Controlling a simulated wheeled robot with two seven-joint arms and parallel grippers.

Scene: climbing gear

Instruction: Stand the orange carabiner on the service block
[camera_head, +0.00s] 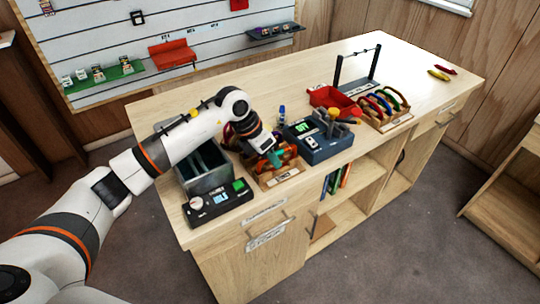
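My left gripper (270,154) reaches down from the left over a light wooden block with a pale label (281,180) near the front edge of the bench. An orange curved piece (290,154), probably the orange carabiner, shows just beside the fingers, with a teal piece close by. The gripper and arm hide part of it, and I cannot tell whether the fingers hold it. A second labelled wooden rack (397,124) farther right holds several upright coloured carabiners (385,102). I cannot tell which of these wooden pieces is the service block. My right gripper is not in view.
A grey open bin (204,183) and a black device with a green button (217,206) stand left of the block. A red tray (331,98) and a black frame (358,75) stand behind. The bench's far right (430,95) is mostly clear.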

